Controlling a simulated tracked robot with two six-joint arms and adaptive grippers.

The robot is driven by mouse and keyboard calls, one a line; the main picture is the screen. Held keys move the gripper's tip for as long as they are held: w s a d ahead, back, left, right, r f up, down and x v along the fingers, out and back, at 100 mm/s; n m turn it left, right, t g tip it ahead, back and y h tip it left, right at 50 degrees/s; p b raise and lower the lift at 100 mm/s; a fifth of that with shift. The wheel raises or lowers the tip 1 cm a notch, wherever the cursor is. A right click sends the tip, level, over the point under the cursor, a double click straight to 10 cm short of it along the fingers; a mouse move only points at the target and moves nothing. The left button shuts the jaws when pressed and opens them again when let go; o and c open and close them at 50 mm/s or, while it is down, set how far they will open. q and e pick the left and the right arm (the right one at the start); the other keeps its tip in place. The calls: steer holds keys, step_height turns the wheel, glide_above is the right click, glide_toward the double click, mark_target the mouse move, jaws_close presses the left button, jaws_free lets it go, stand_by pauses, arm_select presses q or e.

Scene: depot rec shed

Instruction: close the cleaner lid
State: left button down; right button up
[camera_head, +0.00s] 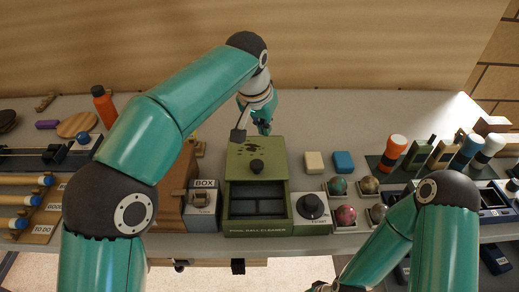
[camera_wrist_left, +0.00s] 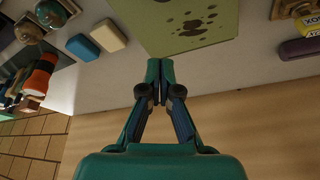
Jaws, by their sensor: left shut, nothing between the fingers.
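The olive-green pool ball cleaner (camera_head: 258,232) stands at the front middle of the table. My left gripper (camera_head: 263,128) is just behind the lid's back edge, pointing down. In the left wrist view its fingertips (camera_wrist_left: 160,64) are together and empty, close to the stained lid (camera_wrist_left: 215,25); I cannot tell whether they touch it. My right gripper (camera_head: 325,287) is low at the bottom edge, mostly cut off.
A BOX unit (camera_head: 202,210) stands left of the cleaner and a dial (camera_head: 312,206) right of it. Yellow (camera_head: 314,162) and blue (camera_head: 344,161) blocks and several balls lie to the right. An orange bottle (camera_head: 104,106) stands back left. The table behind the blocks is clear.

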arm_select(q)
glide_above(263, 160)
steer(key=w, duration=0.2)
steer(key=f, duration=0.4)
steer(key=d+f, duration=0.1)
steer(key=f, duration=0.1)
steer(key=shift+s, duration=0.15)
steer(key=shift+a+f, duration=0.1)
steer(key=shift+f, duration=0.2)
steer(key=shift+s+a+f, duration=0.1)
steer(key=shift+s+a, duration=0.15)
steer(key=shift+s, duration=0.35)
steer(key=shift+s+a+f, duration=0.1)
steer(key=shift+s+a, duration=0.2)
steer(key=shift+s, duration=0.25)
steer(key=shift+s+a+f, duration=0.1)
steer(key=shift+s+a, duration=0.15)
steer(key=shift+s, duration=0.35)
arm_select(e)
steer(key=shift+f, duration=0.25)
